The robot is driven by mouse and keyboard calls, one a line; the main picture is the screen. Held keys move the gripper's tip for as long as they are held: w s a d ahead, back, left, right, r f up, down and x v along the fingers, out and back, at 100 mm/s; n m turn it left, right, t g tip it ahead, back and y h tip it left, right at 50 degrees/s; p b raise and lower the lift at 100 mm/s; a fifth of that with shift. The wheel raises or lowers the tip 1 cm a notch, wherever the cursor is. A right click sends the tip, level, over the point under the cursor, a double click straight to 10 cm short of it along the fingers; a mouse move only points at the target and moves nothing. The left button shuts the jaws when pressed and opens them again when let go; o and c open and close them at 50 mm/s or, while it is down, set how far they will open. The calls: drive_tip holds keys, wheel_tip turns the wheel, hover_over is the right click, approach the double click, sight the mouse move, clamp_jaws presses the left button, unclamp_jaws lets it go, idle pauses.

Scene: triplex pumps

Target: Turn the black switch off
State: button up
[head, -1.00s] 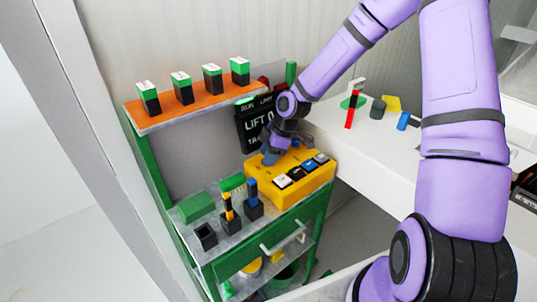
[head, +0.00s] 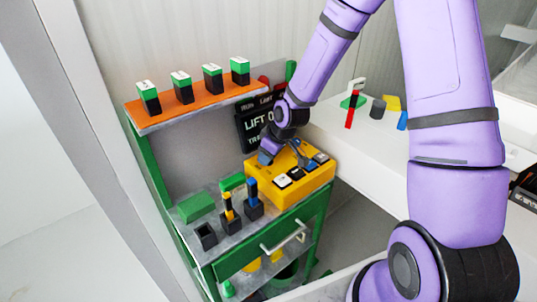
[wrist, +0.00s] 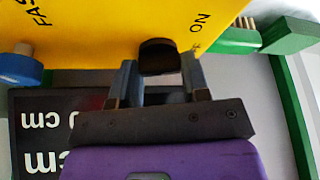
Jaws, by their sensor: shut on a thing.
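The yellow control box (head: 312,182) stands on the right of the green bench, and fills the top of the wrist view (wrist: 105,35). The black switch (wrist: 158,55) is on the box face beside the upside-down word "ON". My gripper (wrist: 160,78) has one finger on each side of it, shut on it. In the head view my gripper (head: 281,156) is low over the back of the box, and hides the switch there. The switch's tilt cannot be told.
Several push buttons (head: 283,181) line the box's front top. A black display (head: 255,125) stands behind it. A blue round knob (wrist: 20,70) shows left in the wrist view. Two holders with tools (head: 253,207) stand left of the box. The white counter (head: 365,150) is at right.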

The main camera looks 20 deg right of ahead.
drive_tip(key=shift+m+t+h, duration=0.5)
drive_tip(key=shift+m+h, duration=0.2)
drive_tip(key=shift+m, duration=1.2)
drive_tip(key=o, duration=0.6)
drive_tip(key=shift+o, duration=0.2)
drive_tip(key=shift+r, duration=0.1)
drive_tip(key=v, duration=1)
drive_tip(key=shift+r, duration=0.25)
drive_tip(key=shift+s+r, duration=0.15)
